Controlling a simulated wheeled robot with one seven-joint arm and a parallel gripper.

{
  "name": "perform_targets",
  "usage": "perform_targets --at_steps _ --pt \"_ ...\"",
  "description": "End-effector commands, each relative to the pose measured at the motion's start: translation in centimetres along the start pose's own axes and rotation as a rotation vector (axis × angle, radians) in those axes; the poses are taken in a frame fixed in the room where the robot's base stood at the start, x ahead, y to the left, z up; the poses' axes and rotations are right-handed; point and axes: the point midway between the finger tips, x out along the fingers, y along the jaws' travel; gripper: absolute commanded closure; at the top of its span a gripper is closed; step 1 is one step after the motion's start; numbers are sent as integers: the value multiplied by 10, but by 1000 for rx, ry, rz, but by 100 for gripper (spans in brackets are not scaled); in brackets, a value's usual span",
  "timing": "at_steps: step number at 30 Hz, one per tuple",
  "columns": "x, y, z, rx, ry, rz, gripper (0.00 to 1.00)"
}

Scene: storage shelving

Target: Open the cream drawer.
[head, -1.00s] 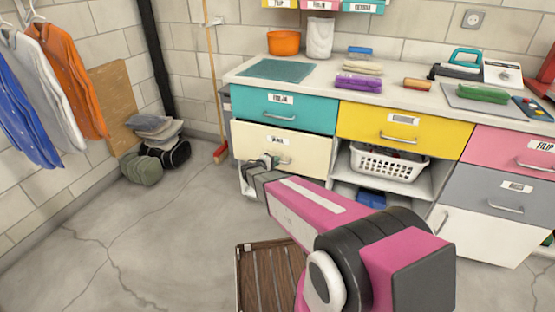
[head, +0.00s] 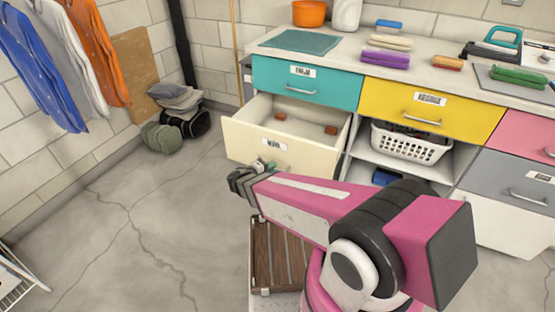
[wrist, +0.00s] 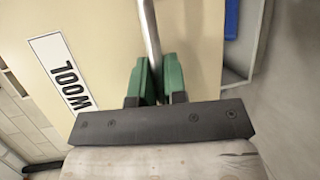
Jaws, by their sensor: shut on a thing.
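The cream drawer (head: 240,145) is pulled well out below the teal drawer (head: 325,83). Its inside shows, with two small reddish-brown items (head: 280,116) in it. In the wrist view, the green fingers of my gripper (wrist: 156,80) are shut on the metal bar handle (wrist: 151,35). The cream front (wrist: 105,30) carries a label (wrist: 62,72) reading WOOL. In the head view my wrist hides most of the handle.
A yellow drawer (head: 400,115) and a white basket (head: 405,147) are to the right. A brown slatted crate (head: 262,262) stands low beneath my arm. Bags (head: 175,110) lie by the left wall. The floor (head: 150,200) left of the drawer is clear.

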Motion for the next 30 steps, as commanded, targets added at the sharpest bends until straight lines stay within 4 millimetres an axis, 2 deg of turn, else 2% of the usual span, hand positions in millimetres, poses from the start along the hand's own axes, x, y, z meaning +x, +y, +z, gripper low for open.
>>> perform_targets --at_steps 3,9,22,24,25,30 --pt "-16 -3 7 -1 0 0 100" --pt "-28 -6 12 -1 -2 0 100" --pt "-31 -7 13 0 -2 -1 100" --pt "-31 -7 13 0 -2 -1 71" --pt "-31 -7 13 0 -2 -1 63" --pt "-31 -7 13 0 -1 0 63"
